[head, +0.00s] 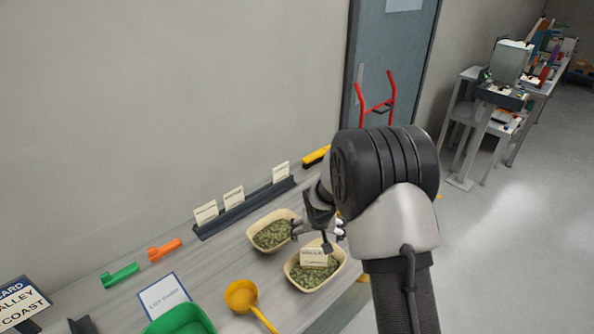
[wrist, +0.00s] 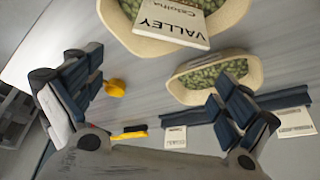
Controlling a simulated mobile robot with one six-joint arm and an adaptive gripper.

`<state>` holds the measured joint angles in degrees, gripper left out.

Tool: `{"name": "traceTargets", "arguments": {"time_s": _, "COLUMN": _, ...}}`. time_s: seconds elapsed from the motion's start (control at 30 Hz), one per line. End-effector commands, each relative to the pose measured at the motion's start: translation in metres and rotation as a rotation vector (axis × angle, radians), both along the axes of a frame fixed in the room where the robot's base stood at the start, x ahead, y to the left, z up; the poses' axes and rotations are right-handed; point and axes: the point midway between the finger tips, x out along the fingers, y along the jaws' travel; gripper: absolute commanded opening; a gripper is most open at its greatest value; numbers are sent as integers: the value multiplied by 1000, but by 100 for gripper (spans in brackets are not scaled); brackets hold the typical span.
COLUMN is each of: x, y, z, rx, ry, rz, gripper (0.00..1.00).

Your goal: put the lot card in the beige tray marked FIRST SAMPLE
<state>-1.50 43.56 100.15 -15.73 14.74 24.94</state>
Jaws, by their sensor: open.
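A cream lot card (head: 314,257) printed VALLEY rests on the green pellets in the nearer beige tray (head: 291,277). In the wrist view the card (wrist: 172,22) overlaps the rim of that tray (wrist: 128,38). A second beige tray (head: 251,236) of pellets stands beyond it; it also shows in the wrist view (wrist: 180,95). No FIRST SAMPLE marking is readable on either tray. My gripper (head: 318,235) is above the trays, its fingers (wrist: 155,75) spread and empty, apart from the card. My wrist hides part of the table behind it.
A dark rack (head: 245,208) holds several upright cards behind the trays. A yellow scoop (head: 241,295), green bin (head: 180,321), sign sheet (head: 165,295), orange (head: 165,249) and green (head: 120,275) tools lie left. A yellow-handled brush (head: 316,156) lies at the far end.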

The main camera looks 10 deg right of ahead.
Motion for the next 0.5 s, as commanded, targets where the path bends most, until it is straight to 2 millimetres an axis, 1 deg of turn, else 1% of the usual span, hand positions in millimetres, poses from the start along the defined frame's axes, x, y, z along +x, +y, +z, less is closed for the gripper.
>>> {"name": "traceTargets", "arguments": {"time_s": 0.07, "x": 0, "y": 0, "z": 3, "rx": 0, "ry": -2, "rz": 0, "gripper": 96}}
{"name": "traceTargets", "arguments": {"time_s": 0.13, "x": -3, "y": -1, "z": 15, "rx": -2, "ry": -7, "rz": 1, "gripper": 96}}
{"name": "traceTargets", "arguments": {"time_s": 0.17, "x": -5, "y": -2, "z": 23, "rx": -4, "ry": -8, "rz": 1, "gripper": 96}}
{"name": "traceTargets", "arguments": {"time_s": 0.27, "x": -21, "y": -5, "z": 62, "rx": -14, "ry": -14, "rz": 5, "gripper": 96}}
{"name": "traceTargets", "arguments": {"time_s": 0.3, "x": -30, "y": -6, "z": 81, "rx": -17, "ry": -17, "rz": 6, "gripper": 96}}
{"name": "traceTargets", "arguments": {"time_s": 0.37, "x": -48, "y": -8, "z": 110, "rx": -22, "ry": -18, "rz": 10, "gripper": 96}}
{"name": "traceTargets", "arguments": {"time_s": 0.4, "x": -62, "y": -9, "z": 127, "rx": -26, "ry": -17, "rz": 14, "gripper": 96}}
{"name": "traceTargets", "arguments": {"time_s": 0.47, "x": -85, "y": -11, "z": 151, "rx": -29, "ry": -17, "rz": 19, "gripper": 96}}
{"name": "traceTargets", "arguments": {"time_s": 0.5, "x": -100, "y": -12, "z": 166, "rx": -31, "ry": -16, "rz": 23, "gripper": 96}}
